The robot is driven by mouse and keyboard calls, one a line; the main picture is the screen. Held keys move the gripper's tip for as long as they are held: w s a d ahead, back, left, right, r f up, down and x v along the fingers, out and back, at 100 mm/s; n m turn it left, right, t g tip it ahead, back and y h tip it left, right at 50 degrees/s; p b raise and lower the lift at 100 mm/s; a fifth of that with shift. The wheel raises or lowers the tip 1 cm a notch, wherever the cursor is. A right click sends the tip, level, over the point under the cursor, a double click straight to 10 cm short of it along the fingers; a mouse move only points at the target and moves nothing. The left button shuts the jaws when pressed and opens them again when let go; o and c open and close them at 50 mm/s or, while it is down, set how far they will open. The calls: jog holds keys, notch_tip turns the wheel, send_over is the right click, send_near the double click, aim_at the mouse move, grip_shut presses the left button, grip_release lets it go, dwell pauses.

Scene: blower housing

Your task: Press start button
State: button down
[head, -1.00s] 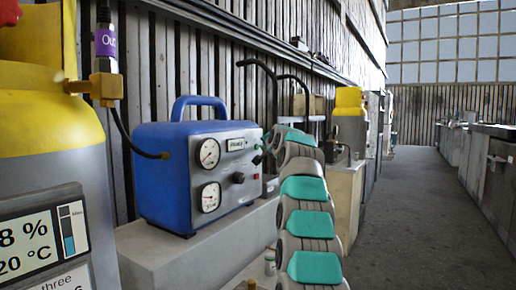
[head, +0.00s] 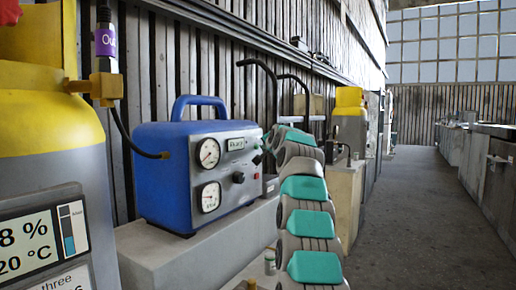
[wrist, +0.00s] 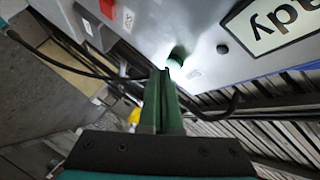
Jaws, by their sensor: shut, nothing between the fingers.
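The blue machine (head: 165,175) stands on a grey ledge, its grey front panel carrying two round gauges, a small display and a black knob. In the wrist view the panel (wrist: 205,70) appears turned round, with part of the display (wrist: 272,22) reading "ady". A round green button (wrist: 177,58) sits on the panel there. My gripper (wrist: 167,73) is shut and empty, its green fingertips right by the button's lower left edge. I cannot tell whether they touch it. In the head view my arm mostly hides that spot.
A red switch (wrist: 107,8) is on the panel, left of the button in the wrist view. A black hose (head: 135,145) runs into the machine's side. A yellow-topped cylinder (head: 50,130) stands close at the left. The aisle floor (head: 415,220) on the right is clear.

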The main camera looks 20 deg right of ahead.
dwell(0.6)
jog(key=shift+w+a+p, duration=0.25)
jog(key=shift+w+p, duration=0.05)
jog(key=shift+w, duration=0.05)
dwell(0.4)
jog(key=shift+s+d, duration=0.25)
jog(key=shift+s, duration=0.15)
jog(key=shift+b, duration=0.3)
jog(key=s+d+b, duration=0.1)
jog(key=s+d, duration=0.1)
jog(key=s+d+b, duration=0.1)
jog(key=s, duration=0.1)
jog(key=shift+s+d+b, duration=0.35)
dwell(0.7)
